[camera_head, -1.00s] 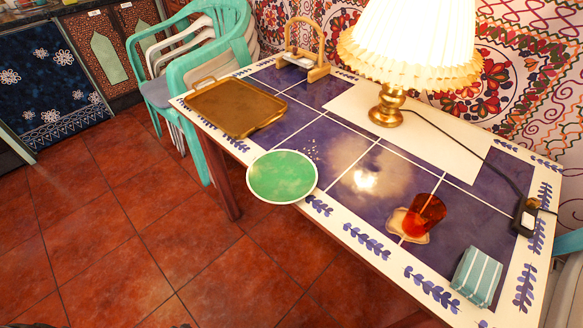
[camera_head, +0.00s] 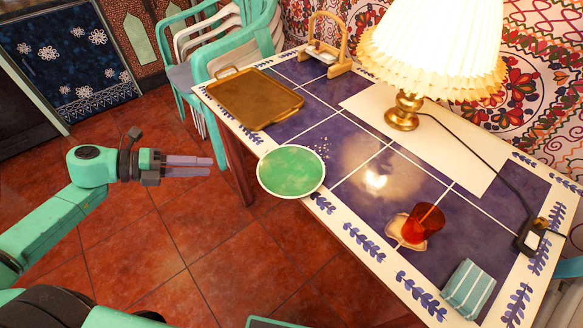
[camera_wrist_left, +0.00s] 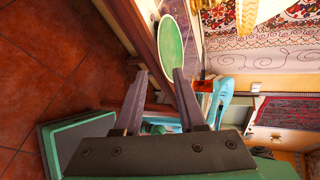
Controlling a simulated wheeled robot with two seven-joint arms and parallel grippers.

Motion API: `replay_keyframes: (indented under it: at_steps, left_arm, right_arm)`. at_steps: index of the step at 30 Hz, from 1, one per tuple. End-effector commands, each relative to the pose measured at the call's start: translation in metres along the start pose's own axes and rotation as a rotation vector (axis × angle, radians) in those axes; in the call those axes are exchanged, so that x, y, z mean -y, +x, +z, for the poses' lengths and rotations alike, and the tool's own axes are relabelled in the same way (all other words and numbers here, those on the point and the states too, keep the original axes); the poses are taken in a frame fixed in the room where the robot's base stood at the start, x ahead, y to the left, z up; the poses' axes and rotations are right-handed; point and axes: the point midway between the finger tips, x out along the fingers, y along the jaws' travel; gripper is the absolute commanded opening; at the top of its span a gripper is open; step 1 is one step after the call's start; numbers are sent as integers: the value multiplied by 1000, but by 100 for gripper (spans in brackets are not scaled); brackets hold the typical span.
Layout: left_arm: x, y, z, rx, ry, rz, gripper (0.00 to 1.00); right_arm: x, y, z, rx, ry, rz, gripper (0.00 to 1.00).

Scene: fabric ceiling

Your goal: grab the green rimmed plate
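The green plate with a pale rim (camera_head: 291,171) lies flat at the table's near left edge and overhangs it slightly. My left gripper (camera_head: 211,166) is left of the plate, over the floor, its fingers pointing right toward it. It is apart from the plate and empty. In the left wrist view the two fingers (camera_wrist_left: 161,72) stand apart, with the plate (camera_wrist_left: 170,42) beyond their tips. My right gripper is not in view.
The tiled table (camera_head: 400,285) holds a brass tray (camera_head: 255,98) behind the plate, a lamp (camera_head: 404,112), a red glass (camera_head: 424,222) and a striped cloth (camera_head: 468,288). Stacked plastic chairs (camera_head: 235,40) stand behind. The floor left of the table is clear.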

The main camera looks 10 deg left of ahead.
Motion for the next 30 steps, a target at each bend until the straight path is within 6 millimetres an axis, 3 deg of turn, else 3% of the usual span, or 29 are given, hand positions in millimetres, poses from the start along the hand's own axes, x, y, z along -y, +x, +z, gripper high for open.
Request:
replay_keyframes:
  at_steps: [6,12,19,25,30]
  left_arm:
    - [-2,45,-1,-7,12,-3,40]
    - [1,79,1,1,5,-5,40]
    - [3,101,1,1,2,-5,40]
    - [4,137,1,0,0,-5,40]
    - [1,144,1,-1,0,0,40]
  right_arm:
    - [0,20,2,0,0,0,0]
    - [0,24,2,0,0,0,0]
    - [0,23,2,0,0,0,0]
    - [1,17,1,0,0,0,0]
    - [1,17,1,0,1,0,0]
